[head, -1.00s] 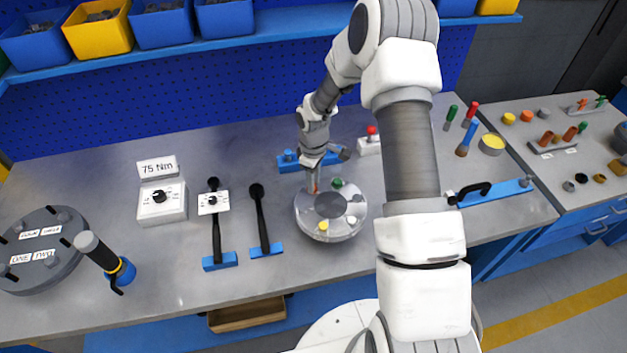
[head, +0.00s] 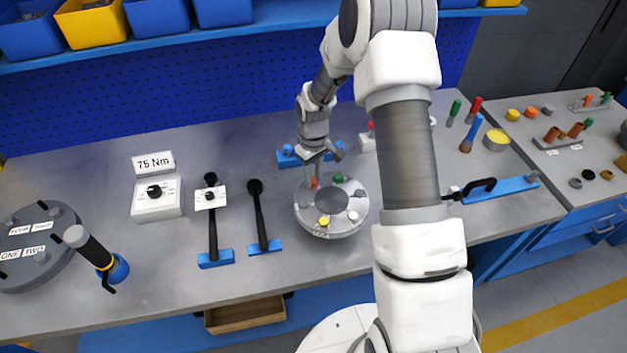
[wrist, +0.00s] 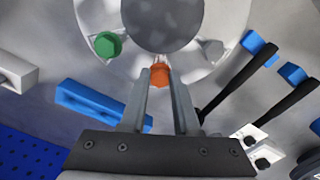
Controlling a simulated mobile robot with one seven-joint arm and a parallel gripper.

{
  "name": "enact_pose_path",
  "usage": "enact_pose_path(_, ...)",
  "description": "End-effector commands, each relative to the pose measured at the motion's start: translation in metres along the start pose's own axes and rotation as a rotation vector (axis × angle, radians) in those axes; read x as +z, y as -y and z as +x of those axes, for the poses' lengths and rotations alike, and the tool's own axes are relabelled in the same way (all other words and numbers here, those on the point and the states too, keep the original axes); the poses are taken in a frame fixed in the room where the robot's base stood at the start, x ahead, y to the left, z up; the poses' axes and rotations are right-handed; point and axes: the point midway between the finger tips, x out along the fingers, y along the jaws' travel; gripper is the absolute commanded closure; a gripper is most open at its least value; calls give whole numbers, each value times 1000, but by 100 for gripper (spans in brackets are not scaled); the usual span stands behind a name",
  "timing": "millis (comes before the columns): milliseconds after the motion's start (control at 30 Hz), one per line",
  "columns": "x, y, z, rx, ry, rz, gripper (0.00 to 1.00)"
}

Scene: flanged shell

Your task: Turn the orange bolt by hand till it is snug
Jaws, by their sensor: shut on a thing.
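The orange bolt (wrist: 159,76) stands at the rim of the round grey flanged shell (head: 306,220). In the wrist view it lies between my gripper's two fingertips (wrist: 161,72), which are shut on its head. In the head view the orange bolt (head: 313,183) shows just below my gripper (head: 314,172), at the shell's far side. A green bolt (wrist: 107,45) sits beside it on the flange, and a yellow bolt (head: 324,221) is at the near side. How deep the orange bolt sits is hidden.
A white dial box (head: 157,200) and a 75 Nm sign (head: 153,163) stand further left. A blue bar (wrist: 90,103) lies close to my gripper.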

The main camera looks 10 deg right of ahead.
Motion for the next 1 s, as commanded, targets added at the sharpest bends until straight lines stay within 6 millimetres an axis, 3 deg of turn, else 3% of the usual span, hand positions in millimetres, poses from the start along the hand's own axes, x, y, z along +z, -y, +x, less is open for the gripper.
enact_pose_path(600,-2,3,0,2,-3,584,100)
enact_pose_path(1000,-4,4,-3,0,-5,886,100)
